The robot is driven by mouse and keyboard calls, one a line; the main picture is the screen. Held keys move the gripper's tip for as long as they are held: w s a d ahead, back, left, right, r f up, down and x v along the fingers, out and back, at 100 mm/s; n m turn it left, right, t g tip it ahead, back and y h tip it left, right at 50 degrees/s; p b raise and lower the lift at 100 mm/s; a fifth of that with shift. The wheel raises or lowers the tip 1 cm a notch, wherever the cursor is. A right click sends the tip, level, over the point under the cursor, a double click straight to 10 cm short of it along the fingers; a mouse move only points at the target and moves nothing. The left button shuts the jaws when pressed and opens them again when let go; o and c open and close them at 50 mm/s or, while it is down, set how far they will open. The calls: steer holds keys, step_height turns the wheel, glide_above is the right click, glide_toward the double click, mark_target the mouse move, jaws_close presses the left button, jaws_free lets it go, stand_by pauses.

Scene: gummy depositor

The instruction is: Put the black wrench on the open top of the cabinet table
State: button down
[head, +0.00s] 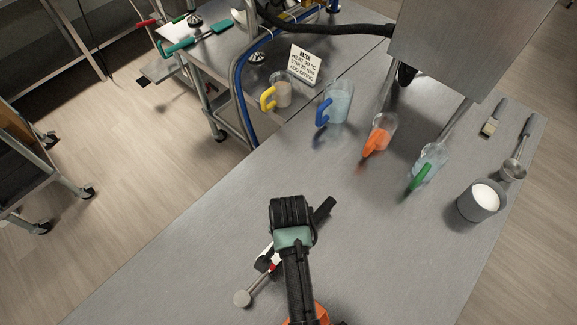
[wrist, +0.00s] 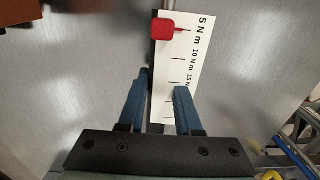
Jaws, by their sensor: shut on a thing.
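The black wrench lies slanted beneath my arm in the head view, with its black handle (head: 324,211) at upper right and a round grey end (head: 242,298) at lower left. It has a white scale plate with a red pointer, seen large in the wrist view (wrist: 182,62). My gripper (wrist: 162,86) is shut on the wrench, with its blue fingers on either side of the shaft near the plate. In the head view my wrist hides the grip. I cannot tell whether the wrench touches the steel table. I cannot surely identify the cabinet table.
The steel table (head: 175,245) is clear around my arm. Mugs with yellow (head: 283,94), blue (head: 340,101), orange (head: 383,132) and green (head: 430,160) handles stand toward the back. A pot of white stuff (head: 480,203) and a ladle (head: 514,167) are at right. A machine housing (head: 465,45) overhangs the back.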

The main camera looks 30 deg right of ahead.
steer(key=shift+f, duration=0.6)
steer(key=c, duration=0.6)
jaws_free()
step_height(320, 180, up, 12)
steer(key=shift+r, duration=0.1)
